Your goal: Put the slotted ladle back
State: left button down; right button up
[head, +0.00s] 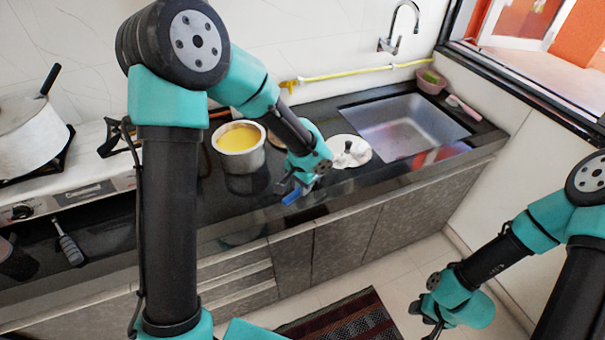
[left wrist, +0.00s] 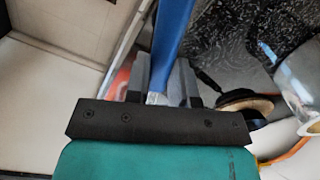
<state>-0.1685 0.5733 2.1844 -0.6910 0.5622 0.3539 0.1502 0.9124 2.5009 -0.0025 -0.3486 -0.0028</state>
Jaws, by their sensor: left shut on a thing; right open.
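A blue handle (head: 292,195), which I take to be the slotted ladle's, shows at my left gripper (head: 290,184) over the front part of the dark counter. In the left wrist view the blue handle (left wrist: 173,38) runs between the two fingers of my left gripper (left wrist: 160,85), which is shut on it. A short metal part shows at the handle's near end. The ladle's slotted head cannot be made out in either view. My right gripper (head: 433,322) is open and empty, low at the right, over the floor and away from the counter.
A metal pot with yellow contents (head: 238,140) stands on the counter left of my left gripper. A round white lid or plate (head: 346,152) lies to its right, before the steel sink (head: 402,128). A stove with a white pot (head: 30,138) is at the left.

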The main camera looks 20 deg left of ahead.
pick_arm(q)
jog(key=w+a, duration=0.1)
jog(key=w, duration=0.1)
jog(key=w+a, duration=0.1)
jog(key=w, duration=0.2)
jog(key=w+a, duration=0.1)
jog(key=w, duration=0.1)
jog(key=shift+w+f, duration=0.3)
jog(key=shift+f, duration=0.05)
jog(key=shift+w+a, duration=0.15)
jog(key=shift+w, duration=0.3)
jog(key=shift+f, duration=2.35)
jog(key=c, duration=1)
grip_release()
